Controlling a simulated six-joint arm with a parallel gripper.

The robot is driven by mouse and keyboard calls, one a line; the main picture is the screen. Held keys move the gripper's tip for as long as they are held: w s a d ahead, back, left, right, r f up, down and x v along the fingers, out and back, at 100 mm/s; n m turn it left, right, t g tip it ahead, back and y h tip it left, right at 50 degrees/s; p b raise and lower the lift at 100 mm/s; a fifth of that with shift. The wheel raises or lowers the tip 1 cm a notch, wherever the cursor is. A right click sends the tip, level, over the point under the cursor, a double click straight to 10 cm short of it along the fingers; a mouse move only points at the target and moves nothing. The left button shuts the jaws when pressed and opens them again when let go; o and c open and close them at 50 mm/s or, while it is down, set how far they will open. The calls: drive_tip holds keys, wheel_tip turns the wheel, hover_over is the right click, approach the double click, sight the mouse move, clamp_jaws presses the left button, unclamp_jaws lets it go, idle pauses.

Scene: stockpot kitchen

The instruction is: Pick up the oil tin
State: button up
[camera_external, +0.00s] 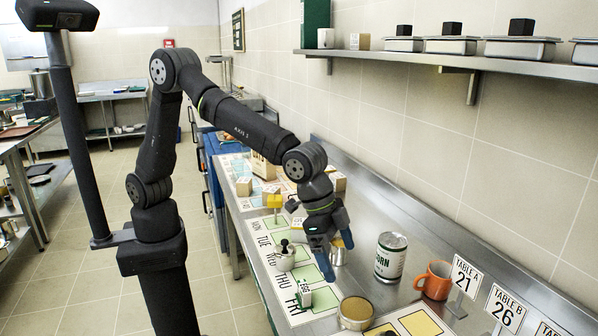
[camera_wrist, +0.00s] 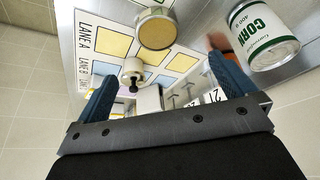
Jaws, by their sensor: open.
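No label reading oil is legible, so I cannot tell which item is the oil tin. A short metal tin with a tan top (camera_external: 338,252) stands by my gripper (camera_external: 337,259), partly hidden by its blue fingers. A similar tan-topped tin (camera_external: 356,313) stands nearer the front. The wrist view shows one tan-topped round tin (camera_wrist: 157,32) beyond the spread fingers; I cannot tell which of the two it is. A small white container with a black top (camera_external: 285,257) stands left of my gripper and also shows in the wrist view (camera_wrist: 133,70). My gripper is open, with nothing held.
A corn can (camera_external: 390,258) and an orange mug (camera_external: 434,281) stand right of my gripper. Table number signs (camera_external: 467,276) stand along the right. An egg box (camera_external: 304,293) sits on the weekday strip (camera_external: 273,268). A wall shelf (camera_external: 450,61) runs above the counter.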

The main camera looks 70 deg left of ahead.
hover_over(355, 308)
drive_tip(key=s+a, duration=0.1)
drive_tip(key=a, duration=0.1)
wheel_tip(355, 308, down, 7)
drive_tip(key=shift+f, duration=0.1)
drive_tip(key=shift+s+x, duration=0.15)
drive_tip(key=shift+x, duration=1.3)
drive_tip(key=shift+s+x, duration=0.15)
drive_tip(key=shift+x, duration=1.3)
drive_tip(key=shift+c, duration=0.2)
drive_tip(key=c, duration=1.1)
drive_tip(key=shift+c, duration=0.2)
